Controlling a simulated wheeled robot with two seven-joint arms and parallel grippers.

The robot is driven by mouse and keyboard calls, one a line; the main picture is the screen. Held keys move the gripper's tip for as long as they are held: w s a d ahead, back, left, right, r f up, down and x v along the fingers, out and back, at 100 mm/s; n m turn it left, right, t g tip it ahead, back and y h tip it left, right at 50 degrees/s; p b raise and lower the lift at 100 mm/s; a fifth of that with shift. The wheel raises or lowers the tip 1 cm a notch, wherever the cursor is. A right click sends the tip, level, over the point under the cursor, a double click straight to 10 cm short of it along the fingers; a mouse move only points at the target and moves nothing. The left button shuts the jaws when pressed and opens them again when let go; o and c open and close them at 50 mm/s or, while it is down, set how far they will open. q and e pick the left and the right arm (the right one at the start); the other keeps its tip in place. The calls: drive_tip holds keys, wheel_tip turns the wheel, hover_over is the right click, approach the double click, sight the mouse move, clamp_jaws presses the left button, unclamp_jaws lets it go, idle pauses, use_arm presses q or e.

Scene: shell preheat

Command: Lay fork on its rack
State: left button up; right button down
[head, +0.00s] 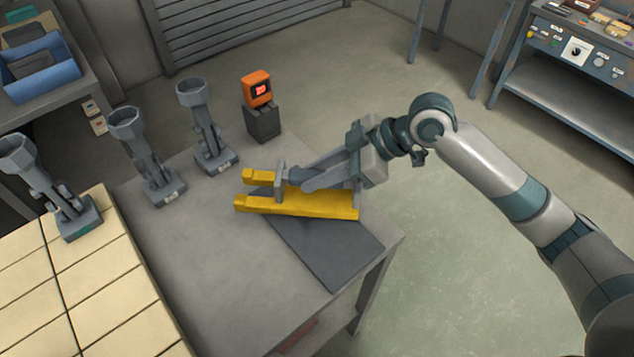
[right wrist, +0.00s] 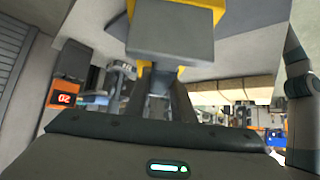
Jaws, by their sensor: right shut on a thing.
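The yellow fork (head: 310,204) has two long parallel prongs that point left in the head view, with a grey block on it. My right gripper (head: 284,178) reaches in from the right and is shut on the fork at this grey block. In the right wrist view the grey block (right wrist: 170,45) sits at my fingertips with yellow parts around it. The fork is over the far part of a dark grey flat plate (head: 325,252) on the grey table. I cannot tell whether it touches the plate. No other clear rack shape shows. My left gripper is out of view.
Several grey stands with cup-like tops, one here (head: 204,125), line the table's far left side. An orange display unit (head: 257,90) stands on a dark block behind the fork. Cream tiles (head: 75,285) cover the left front. The table's right edge is close to the fork.

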sight(317, 192)
idle(0.3)
drive_tip(key=shift+f+p, duration=0.7)
drive_tip(key=shift+f, duration=1.3)
drive_tip(key=shift+f, duration=0.15)
drive_tip(key=c, duration=1.5)
unclamp_jaws()
